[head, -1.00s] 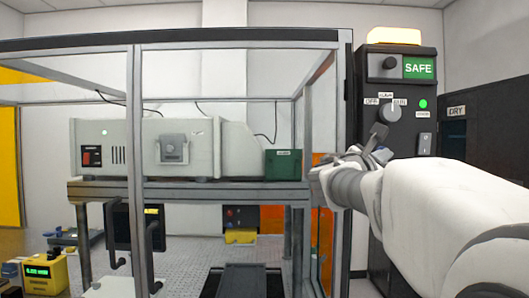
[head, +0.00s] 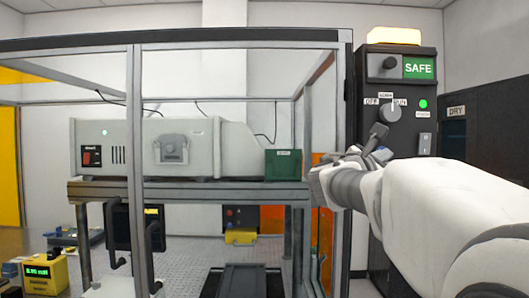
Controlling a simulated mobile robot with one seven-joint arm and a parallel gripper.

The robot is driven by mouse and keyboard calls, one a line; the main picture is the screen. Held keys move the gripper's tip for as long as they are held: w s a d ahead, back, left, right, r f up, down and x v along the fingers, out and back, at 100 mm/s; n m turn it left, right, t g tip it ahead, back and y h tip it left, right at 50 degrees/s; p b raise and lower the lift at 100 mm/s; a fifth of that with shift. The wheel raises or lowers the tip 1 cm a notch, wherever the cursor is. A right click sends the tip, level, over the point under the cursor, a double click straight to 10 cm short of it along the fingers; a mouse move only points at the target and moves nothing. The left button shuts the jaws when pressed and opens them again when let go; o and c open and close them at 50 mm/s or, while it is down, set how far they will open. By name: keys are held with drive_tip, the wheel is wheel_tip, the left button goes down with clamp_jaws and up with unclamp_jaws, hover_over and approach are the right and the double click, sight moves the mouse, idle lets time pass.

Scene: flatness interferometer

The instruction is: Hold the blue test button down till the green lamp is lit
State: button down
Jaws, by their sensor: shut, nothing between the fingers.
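The black control cabinet (head: 396,230) stands right of the framed enclosure. My gripper (head: 377,134) is shut, with its dark fingertips in front of the cabinet's face below the rotary knob. A small bluish patch (head: 382,154) shows just beside the fingers, partly hidden by my gripper. It may be the blue test button; I cannot tell whether the fingers touch it or whether it is pressed. A round green lamp (head: 423,104) on the cabinet's right side looks bright.
The rotary knob (head: 390,113) sits above my fingers. A green SAFE sign (head: 418,68) and an amber beacon (head: 394,36) are at the top. A rocker switch (head: 425,144) is to the right. The enclosure's metal post (head: 345,120) stands close on the left.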

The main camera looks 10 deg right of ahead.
drive_tip(key=shift+s, duration=0.15)
drive_tip(key=shift+s+a+b, duration=0.2)
drive_tip(key=shift+s+b, duration=0.2)
drive_tip(key=shift+s, duration=0.25)
drive_tip(key=s+b, duration=0.1)
drive_tip(key=s, duration=0.1)
drive_tip(key=s+a, duration=0.1)
drive_tip(key=s, duration=0.2)
drive_tip(key=shift+b, duration=0.4)
drive_tip(key=shift+f, duration=0.1)
